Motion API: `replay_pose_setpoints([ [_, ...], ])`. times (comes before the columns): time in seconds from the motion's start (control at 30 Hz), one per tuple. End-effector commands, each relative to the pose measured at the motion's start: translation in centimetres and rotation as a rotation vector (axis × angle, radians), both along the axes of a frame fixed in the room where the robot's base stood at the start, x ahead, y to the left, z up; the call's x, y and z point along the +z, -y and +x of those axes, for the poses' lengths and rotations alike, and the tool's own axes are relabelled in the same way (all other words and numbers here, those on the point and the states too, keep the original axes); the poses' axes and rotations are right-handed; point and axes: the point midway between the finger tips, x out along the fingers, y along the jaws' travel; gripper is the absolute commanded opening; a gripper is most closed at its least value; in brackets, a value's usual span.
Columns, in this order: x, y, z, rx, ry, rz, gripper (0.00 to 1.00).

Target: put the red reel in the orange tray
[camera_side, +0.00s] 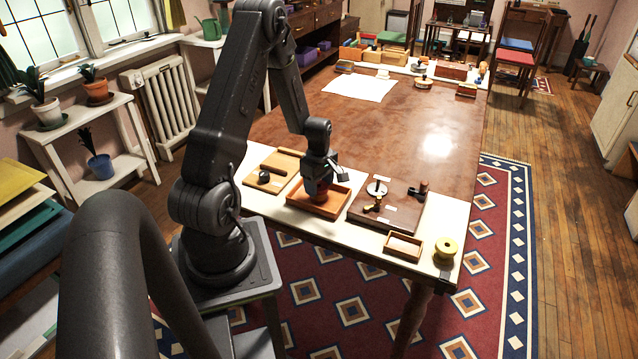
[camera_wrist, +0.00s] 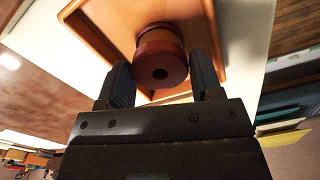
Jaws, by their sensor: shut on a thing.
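The red reel (camera_wrist: 162,62) is between the two fingers of my gripper (camera_wrist: 165,88) in the wrist view, with its round end and dark centre hole facing the camera. My gripper is shut on it. The orange tray (camera_wrist: 92,32) lies behind the reel in that view. In the side view the orange tray (camera_side: 335,211) is on the near end of the table. There my gripper (camera_side: 322,182) points down over the tray, and the reel (camera_side: 318,190) is partly hidden by the fingers. I cannot tell whether the reel touches the tray floor.
A wooden board (camera_side: 262,183) lies left of the tray. A brown board (camera_side: 398,215) with small fittings lies to its right. Further right are a small wooden box (camera_side: 403,244) and a yellow reel (camera_side: 446,247) near the table corner.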

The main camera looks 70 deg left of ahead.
Motion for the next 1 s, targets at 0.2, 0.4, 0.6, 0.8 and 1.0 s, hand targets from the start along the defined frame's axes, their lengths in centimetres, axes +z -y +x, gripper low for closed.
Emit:
replay_pose_setpoints([
  [0.2, -0.1, 0.0, 0.0, 0.0, -0.001, 0.0, 0.75],
  [0.4, -0.1, 0.0, 0.0, 0.0, -0.001, 0.0, 0.85],
  [0.6, 0.1, 0.0, 0.0, 0.0, 0.001, 0.0, 0.85],
  [0.8, 2.9, -0.1, 0.1, 0.0, 0.003, 0.004, 0.85],
  [1.0, 7.2, -0.1, 0.1, 0.0, 0.004, 0.005, 0.85],
])
